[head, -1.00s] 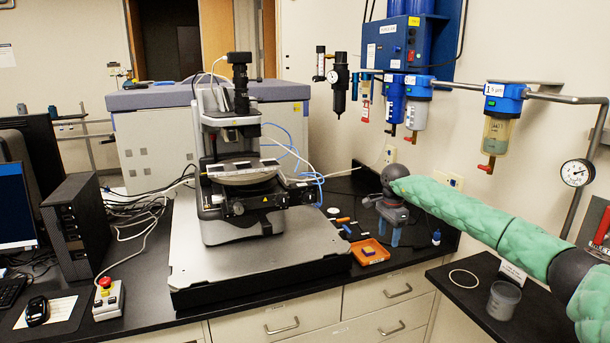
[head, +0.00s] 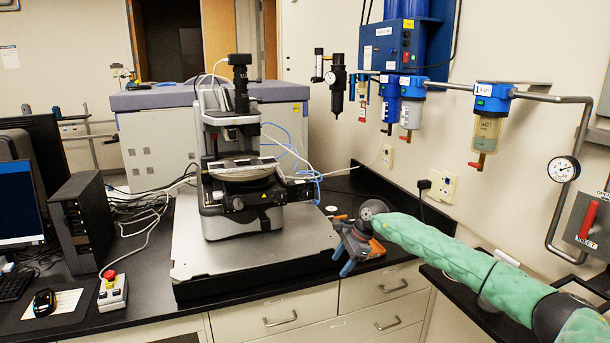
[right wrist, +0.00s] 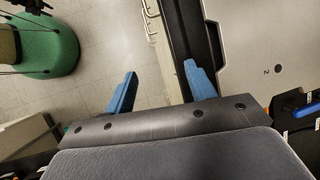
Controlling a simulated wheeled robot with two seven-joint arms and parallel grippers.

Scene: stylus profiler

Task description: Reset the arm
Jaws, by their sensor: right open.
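My right arm, in a green sleeve, comes in from the right in the head view. My right gripper (head: 345,261) is over the counter's front edge, just right of the profiler's base plate. Its blue fingers are spread with nothing between them; they also show apart in the right wrist view (right wrist: 160,90). The stylus profiler (head: 240,180) stands on its grey base plate (head: 200,262) left of the gripper. The orange tray is mostly hidden behind my right gripper. My left gripper is in neither view.
Drawers (head: 270,318) lie below the counter edge. Blue filters (head: 490,105) and a pressure gauge (head: 563,169) hang on the wall at right. An emergency-stop box (head: 112,292) and a mouse (head: 44,302) lie on the left counter. Floor shows in the wrist view.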

